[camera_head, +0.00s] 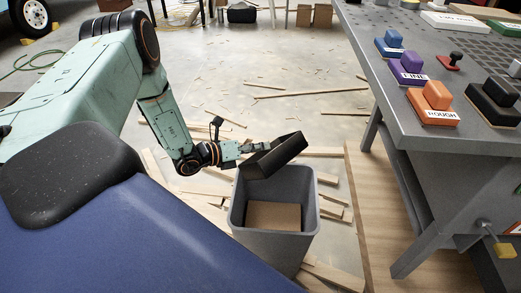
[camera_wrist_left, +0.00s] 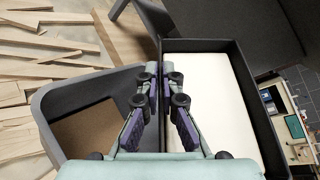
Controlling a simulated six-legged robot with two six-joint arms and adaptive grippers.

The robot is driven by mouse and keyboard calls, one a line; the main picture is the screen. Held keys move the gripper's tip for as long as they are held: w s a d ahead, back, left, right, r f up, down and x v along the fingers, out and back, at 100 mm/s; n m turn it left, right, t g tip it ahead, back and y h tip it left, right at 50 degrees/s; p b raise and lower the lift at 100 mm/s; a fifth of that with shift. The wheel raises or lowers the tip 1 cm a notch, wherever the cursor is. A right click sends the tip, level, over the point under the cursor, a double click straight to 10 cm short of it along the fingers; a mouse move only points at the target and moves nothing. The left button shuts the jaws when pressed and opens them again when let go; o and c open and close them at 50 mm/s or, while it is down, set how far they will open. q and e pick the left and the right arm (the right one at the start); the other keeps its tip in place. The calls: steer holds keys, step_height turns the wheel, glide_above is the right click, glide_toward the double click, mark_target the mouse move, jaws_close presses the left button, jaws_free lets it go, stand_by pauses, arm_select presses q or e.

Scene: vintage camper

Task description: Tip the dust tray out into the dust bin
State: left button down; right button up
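The dust tray (camera_head: 277,156) is a dark, shallow rectangular box. It is held tilted above the back rim of the dust bin (camera_head: 237,217), a grey open-topped bin on the floor. My left gripper (camera_head: 258,147) is shut on the tray's near wall. In the left wrist view the gripper's fingers (camera_wrist_left: 160,78) pinch the tray's wall (camera_wrist_left: 202,45), and a pale cream surface or load fills the tray's inside. A flat brown surface (camera_head: 273,216) shows inside the bin. My right gripper is out of view.
Wood strips (camera_head: 312,92) lie scattered on the concrete floor around the bin. A grey metal workbench (camera_head: 425,130) stands at the right, with coloured sanding blocks (camera_head: 432,103) on top. A yellow-ended vise handle (camera_head: 503,250) juts from it.

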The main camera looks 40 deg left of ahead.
mark_target(261, 157)
arm_select(q)
steer(key=shift+d+f+n+t+h+b, duration=0.15)
steer(key=shift+f+n+t+h+b, duration=0.25)
steer(key=shift+f+n+b, duration=1.25)
steer(key=shift+d+f+n+t+h+b, duration=0.2)
steer(key=shift+n+h+b, duration=0.25)
steer(key=shift+b, duration=2.5)
steer(key=shift+f+n+h+b, duration=0.3)
steer(key=shift+n+b, duration=0.2)
steer(key=shift+b, duration=0.4)
steer(key=shift+s, duration=0.1)
steer(key=m+y+p, duration=0.2)
steer(key=m+y, duration=0.1)
steer(key=m, duration=0.2)
steer(key=m+g+y+p, duration=0.1)
steer(key=m+y+p, duration=0.1)
steer(key=m, duration=0.4)
steer(key=shift+y+p, duration=0.4)
steer(key=shift+y, duration=0.45)
